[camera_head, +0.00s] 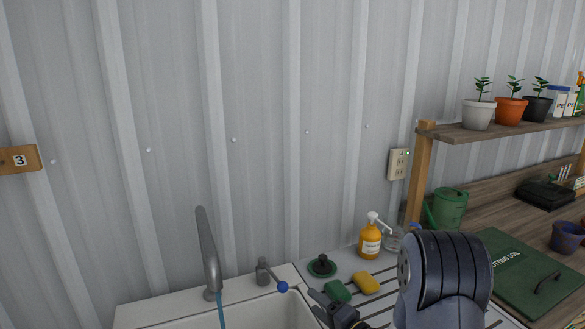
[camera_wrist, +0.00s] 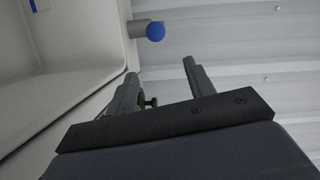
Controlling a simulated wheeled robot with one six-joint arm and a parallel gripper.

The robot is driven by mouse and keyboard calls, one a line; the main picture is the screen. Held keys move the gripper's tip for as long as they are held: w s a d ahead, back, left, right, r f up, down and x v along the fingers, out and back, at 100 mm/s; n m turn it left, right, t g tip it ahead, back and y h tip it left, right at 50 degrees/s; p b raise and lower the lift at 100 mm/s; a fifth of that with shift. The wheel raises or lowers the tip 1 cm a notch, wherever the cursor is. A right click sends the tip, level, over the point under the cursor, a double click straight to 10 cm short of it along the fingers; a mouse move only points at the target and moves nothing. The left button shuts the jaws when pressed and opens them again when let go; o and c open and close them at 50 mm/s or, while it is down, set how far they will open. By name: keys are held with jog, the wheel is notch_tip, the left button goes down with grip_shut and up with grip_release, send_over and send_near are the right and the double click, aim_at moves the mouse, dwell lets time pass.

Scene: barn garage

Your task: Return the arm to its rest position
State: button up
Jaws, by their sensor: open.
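My arm reaches in from the lower right of the head view, with a thick dark grey link in front of the counter. My gripper (camera_head: 322,302) is at the bottom, just right of the sink (camera_head: 240,313), partly cut off by the frame edge. In the wrist view my gripper (camera_wrist: 160,68) shows two dark fingers standing apart with nothing between them. The sink (camera_wrist: 70,50) fills the left of that view, and the tap lever's blue knob (camera_wrist: 155,31) is beyond the fingertips.
A grey faucet (camera_head: 208,255) and blue-knobbed lever (camera_head: 265,275) stand behind the sink. A green sponge (camera_head: 337,291), yellow sponge (camera_head: 366,283), dark green plunger-like item (camera_head: 322,266) and orange soap bottle (camera_head: 370,240) sit near my gripper. A potting bench (camera_head: 480,218) is at right.

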jog(key=w+d+p+x, duration=0.1)
jog(key=p+x, duration=0.1)
jog(key=x, duration=0.6)
jog(key=shift+r, duration=0.1)
